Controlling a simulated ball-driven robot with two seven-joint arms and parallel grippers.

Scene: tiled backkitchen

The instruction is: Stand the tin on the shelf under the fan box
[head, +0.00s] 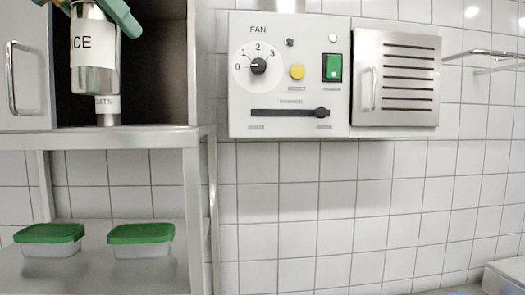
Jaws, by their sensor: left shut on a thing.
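My left gripper (97,9), with green fingers, is shut on a steel tin (95,78) at the upper left. The tin's white label shows the letters "ICE"; the rest of the label is turned out of sight. The fan box (290,90) is on the wall at the middle top, with a dial, yellow button, green switch and slider. Below it I see only tiles. My right gripper is not in view.
The cupboard's open door (28,75) is at the far left. A steel rack (100,138) carries the cupboard; its lower shelf (95,275) holds two green-lidded boxes (141,234). A louvred steel panel (395,80) adjoins the fan box. A wall rail (485,53) is at right.

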